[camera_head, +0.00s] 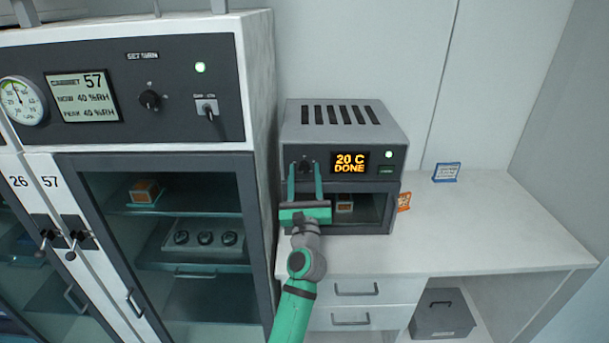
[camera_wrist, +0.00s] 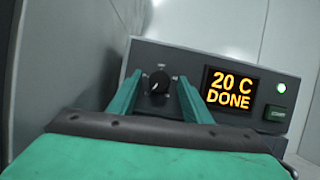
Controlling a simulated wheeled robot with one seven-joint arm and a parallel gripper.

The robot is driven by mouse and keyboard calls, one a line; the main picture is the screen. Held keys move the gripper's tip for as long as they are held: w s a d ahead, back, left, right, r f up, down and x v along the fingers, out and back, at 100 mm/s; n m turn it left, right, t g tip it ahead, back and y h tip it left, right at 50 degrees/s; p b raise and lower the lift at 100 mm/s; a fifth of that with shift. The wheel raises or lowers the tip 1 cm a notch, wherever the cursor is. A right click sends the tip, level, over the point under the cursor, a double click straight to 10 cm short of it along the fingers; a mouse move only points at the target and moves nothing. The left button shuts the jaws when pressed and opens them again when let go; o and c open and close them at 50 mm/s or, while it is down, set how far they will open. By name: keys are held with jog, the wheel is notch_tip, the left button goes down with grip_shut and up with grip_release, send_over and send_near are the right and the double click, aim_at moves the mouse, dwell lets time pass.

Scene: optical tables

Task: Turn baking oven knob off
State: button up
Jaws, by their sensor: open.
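The baking oven (camera_head: 345,125) is a small grey box on the white bench, with a dark front panel. Its display (camera_head: 350,162) reads "20 C DONE" in orange, and a green lamp (camera_head: 388,155) is lit beside it. The black oven knob (camera_wrist: 159,81) is on the panel left of the display, with a light pointer mark. My gripper (camera_head: 305,168) is open, its two green fingers standing either side of the knob. In the wrist view the fingers (camera_wrist: 155,92) flank the knob with gaps; whether they touch it I cannot tell.
A tall cabinet (camera_head: 150,120) with its own knob and glass door stands close on the left. A green button (camera_wrist: 275,114) is right of the display. An orange tag (camera_head: 404,201) and a blue-framed card (camera_head: 447,172) are on the bench (camera_head: 500,225), which is otherwise clear to the right.

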jog(key=c, duration=1.1)
jog(key=shift+o, duration=0.2)
jog(key=shift+n, duration=0.4)
